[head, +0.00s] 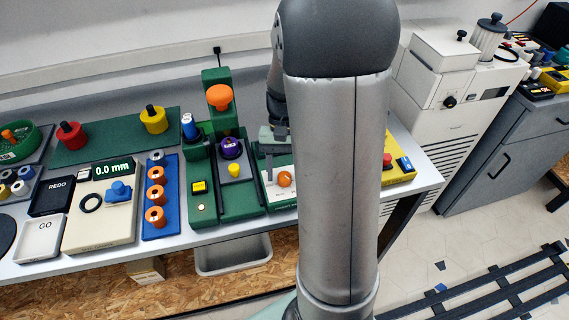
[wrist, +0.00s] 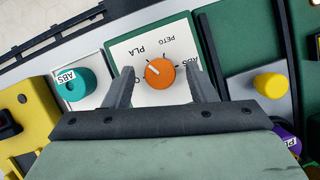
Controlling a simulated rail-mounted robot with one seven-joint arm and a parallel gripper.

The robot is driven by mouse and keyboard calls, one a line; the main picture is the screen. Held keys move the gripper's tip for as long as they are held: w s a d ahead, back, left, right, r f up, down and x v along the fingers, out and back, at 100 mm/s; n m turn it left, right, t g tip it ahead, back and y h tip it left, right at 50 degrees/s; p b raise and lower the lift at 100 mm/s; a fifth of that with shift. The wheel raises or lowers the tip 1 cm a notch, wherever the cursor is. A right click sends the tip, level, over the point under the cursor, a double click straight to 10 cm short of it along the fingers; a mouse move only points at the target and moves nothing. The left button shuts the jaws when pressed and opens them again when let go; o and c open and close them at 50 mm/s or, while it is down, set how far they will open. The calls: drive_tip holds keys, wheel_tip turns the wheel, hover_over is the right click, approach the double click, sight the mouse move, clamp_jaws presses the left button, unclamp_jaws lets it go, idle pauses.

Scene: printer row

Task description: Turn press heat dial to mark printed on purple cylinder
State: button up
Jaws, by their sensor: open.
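The heat dial is an orange knob (wrist: 160,73) on a white panel in a green frame, marked PLA, PETG and ABS. Its white pointer line points up-left in the wrist view, toward the PLA side. The dial also shows in the head view (head: 284,179). My gripper (wrist: 158,76) is open, with one finger on each side of the knob and gaps between; contact is not visible. The purple cylinder (head: 231,148) stands on the green press in the head view. Its label is partly cut off in the wrist view (wrist: 287,138), where "PE" seems to show.
A teal cylinder (wrist: 74,84) labelled ABS sits beside the dial panel. A yellow knob (wrist: 270,85) is on the other side. A yellow box (head: 400,170) with a red button is at the bench's right end. My arm hides part of the bench.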

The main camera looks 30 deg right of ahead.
drive_tip(key=v, duration=1.7)
drive_tip(key=shift+r, duration=0.15)
drive_tip(key=shift+w, duration=0.1)
drive_tip(key=s+a+f+n+t+h, duration=0.1)
drive_tip(key=s+a+f+n+t, duration=0.1)
drive_tip(key=s+a+f, duration=0.3)
drive_tip(key=s+a+f+n+t+h, duration=0.1)
drive_tip(key=s+a+f+n, duration=0.3)
drive_tip(key=s+a, duration=0.5)
drive_tip(key=shift+s+a+f+n+t, duration=0.35)
drive_tip(key=shift+s+f+t, duration=0.25)
drive_tip(key=shift+s+f, duration=0.35)
